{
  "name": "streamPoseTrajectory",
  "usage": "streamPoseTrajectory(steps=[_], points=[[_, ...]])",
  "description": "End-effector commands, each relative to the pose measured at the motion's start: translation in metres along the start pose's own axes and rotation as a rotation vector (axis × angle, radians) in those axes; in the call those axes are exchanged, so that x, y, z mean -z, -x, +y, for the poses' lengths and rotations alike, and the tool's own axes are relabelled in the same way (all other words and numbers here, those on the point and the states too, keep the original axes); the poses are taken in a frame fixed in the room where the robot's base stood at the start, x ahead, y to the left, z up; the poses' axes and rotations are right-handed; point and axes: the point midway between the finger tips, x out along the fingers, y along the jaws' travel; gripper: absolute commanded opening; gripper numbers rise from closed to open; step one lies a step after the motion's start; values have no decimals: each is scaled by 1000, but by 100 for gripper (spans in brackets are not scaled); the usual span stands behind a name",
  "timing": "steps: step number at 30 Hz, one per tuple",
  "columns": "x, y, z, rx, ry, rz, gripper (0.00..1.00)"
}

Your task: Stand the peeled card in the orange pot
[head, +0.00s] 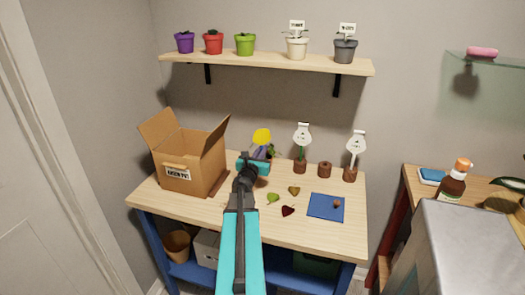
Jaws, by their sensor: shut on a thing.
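My gripper (254,165) is over the back of the table, in front of the wall. It appears shut on a yellow-topped piece (261,137) with a purple-grey lower part; the arm hides the grip, so I cannot tell if this is the peeled card. Two white round-topped cards, left (303,134) and right (356,143), stand upright in small brown pots to its right. A third small brown pot (325,169) between them holds no card. I see no clearly orange pot on the table; part of the view there is hidden by my arm.
An open cardboard box (188,158) stands left on the table. Leaf-shaped pieces (288,211) and a blue mat (326,207) lie at front right. A wall shelf (265,62) above bears several pots. A brown bin (177,245) stands below the table; a bottle (452,187) is at right.

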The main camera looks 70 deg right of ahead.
Motion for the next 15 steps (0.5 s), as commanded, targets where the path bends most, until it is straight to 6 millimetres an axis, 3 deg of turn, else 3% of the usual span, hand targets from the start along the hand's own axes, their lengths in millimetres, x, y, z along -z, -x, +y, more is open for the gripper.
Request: streamPoseTrajectory(steps=[14,15], points=[[3,0,0,0,0,0,0],[3,0,0,0,0,0,10]])
